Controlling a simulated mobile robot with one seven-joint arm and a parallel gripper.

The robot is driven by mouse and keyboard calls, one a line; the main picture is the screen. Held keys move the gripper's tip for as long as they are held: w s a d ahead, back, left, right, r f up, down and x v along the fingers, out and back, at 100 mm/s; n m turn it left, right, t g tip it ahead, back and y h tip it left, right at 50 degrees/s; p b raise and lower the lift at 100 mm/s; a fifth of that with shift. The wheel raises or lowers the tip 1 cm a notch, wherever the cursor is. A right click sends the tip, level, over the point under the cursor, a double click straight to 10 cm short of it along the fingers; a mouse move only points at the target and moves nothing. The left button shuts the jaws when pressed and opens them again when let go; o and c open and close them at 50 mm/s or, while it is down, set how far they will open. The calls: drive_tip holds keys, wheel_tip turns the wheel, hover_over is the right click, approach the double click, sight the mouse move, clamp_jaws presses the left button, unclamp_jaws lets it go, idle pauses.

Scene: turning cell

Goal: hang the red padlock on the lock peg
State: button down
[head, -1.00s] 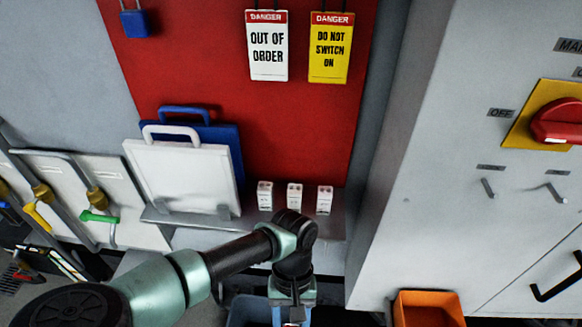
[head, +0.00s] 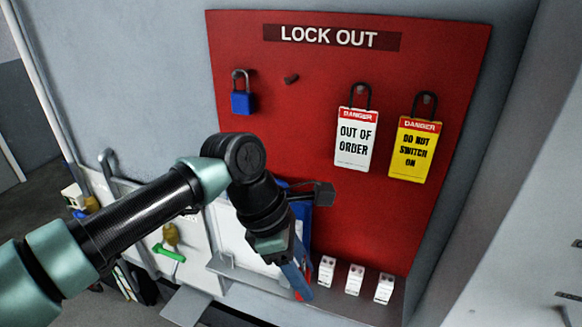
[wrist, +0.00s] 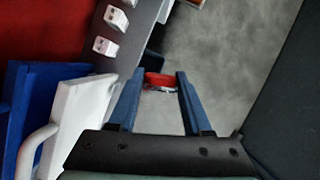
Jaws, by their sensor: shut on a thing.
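The red padlock (wrist: 158,79) is between the blue fingertips of my gripper (wrist: 157,86) in the wrist view. My gripper is shut on it, and the floor shows below. In the head view my gripper (head: 297,281) points down in front of the shelf, with only a little red showing at its tips. An empty dark peg (head: 291,78) sticks out of the red board (head: 330,145), above and apart from my gripper. A blue padlock (head: 243,102) hangs by its shackle left of that peg.
A white danger tag (head: 355,140) and a yellow one (head: 415,150) hang right of the empty peg. Several small white blocks (head: 355,280) stand on the shelf below. White and blue handled boards stand beside my gripper. The red board around the empty peg is clear.

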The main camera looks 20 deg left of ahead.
drive_tip(key=a+r+n+t+y+p, duration=0.1)
drive_tip(key=a+r+n+t+y, duration=0.1)
drive_tip(key=r+n, duration=0.6)
drive_tip(key=a+r+n+t+y+p, duration=0.1)
drive_tip(key=a+r+n+y+p, duration=0.1)
drive_tip(key=r+n, duration=0.6)
wheel_tip(320, 180, up, 8)
drive_tip(key=shift+s+a+f+n+t+y, duration=0.25)
drive_tip(key=shift+a+t+y, duration=0.2)
drive_tip(key=shift+a, duration=0.45)
drive_tip(key=shift+r, duration=0.1)
